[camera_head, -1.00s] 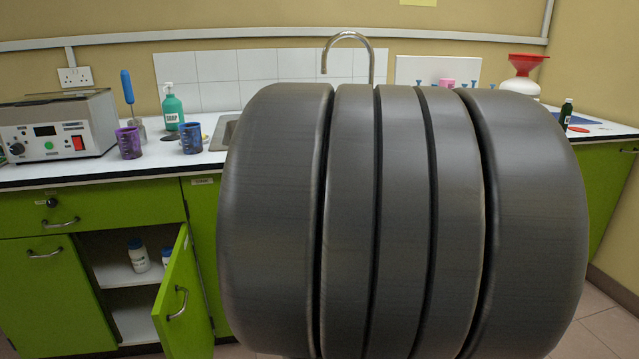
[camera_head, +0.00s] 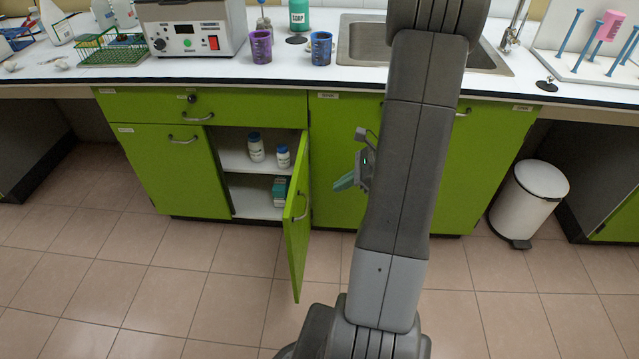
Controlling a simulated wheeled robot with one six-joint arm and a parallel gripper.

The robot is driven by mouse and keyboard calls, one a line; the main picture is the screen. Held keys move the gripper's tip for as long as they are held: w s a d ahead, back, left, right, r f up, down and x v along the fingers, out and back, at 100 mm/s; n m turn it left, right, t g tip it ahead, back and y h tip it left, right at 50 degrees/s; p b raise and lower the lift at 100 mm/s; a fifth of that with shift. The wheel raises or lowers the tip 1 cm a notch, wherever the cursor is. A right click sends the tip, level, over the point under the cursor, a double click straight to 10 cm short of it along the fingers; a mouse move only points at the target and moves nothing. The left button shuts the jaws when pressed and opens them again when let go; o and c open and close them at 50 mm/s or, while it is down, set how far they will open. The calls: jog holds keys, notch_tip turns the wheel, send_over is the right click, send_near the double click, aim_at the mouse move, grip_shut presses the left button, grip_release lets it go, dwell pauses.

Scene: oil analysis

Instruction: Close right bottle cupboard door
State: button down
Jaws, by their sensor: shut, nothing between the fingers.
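The right bottle cupboard door (camera_head: 297,232) is green with a metal handle (camera_head: 301,206). It stands wide open, swung out toward me from its hinge on the right of the opening. Bottles (camera_head: 256,147) with dark blue caps stand on the upper shelf inside, and a teal box (camera_head: 280,190) is on the lower shelf. My gripper (camera_head: 346,182) is to the right of the open door, apart from it, in front of the neighbouring green cupboard front. Its fingers look closed and empty. My arm hides part of that front.
The left cupboard door (camera_head: 176,172) is closed. A white pedal bin (camera_head: 528,200) stands on the right. The tiled floor (camera_head: 190,290) in front is clear. The worktop above holds an instrument (camera_head: 188,28), a purple mug (camera_head: 261,46) and a blue mug (camera_head: 321,48).

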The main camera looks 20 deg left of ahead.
aim_at(293, 204)
jog(key=shift+s+a+r+b+x, duration=0.1)
jog(key=shift+a+r+b+x, duration=0.2)
jog(key=shift+x, duration=1.65)
jog(key=shift+s+a+r+b+x, duration=0.1)
jog(key=shift+a+r+b+x, duration=0.2)
jog(key=shift+x, duration=1.65)
jog(key=shift+s+a+r+b+x, duration=0.15)
jog(key=shift+a+r+x, duration=0.25)
jog(key=shift+x, duration=1.55)
jog(key=shift+w, duration=0.1)
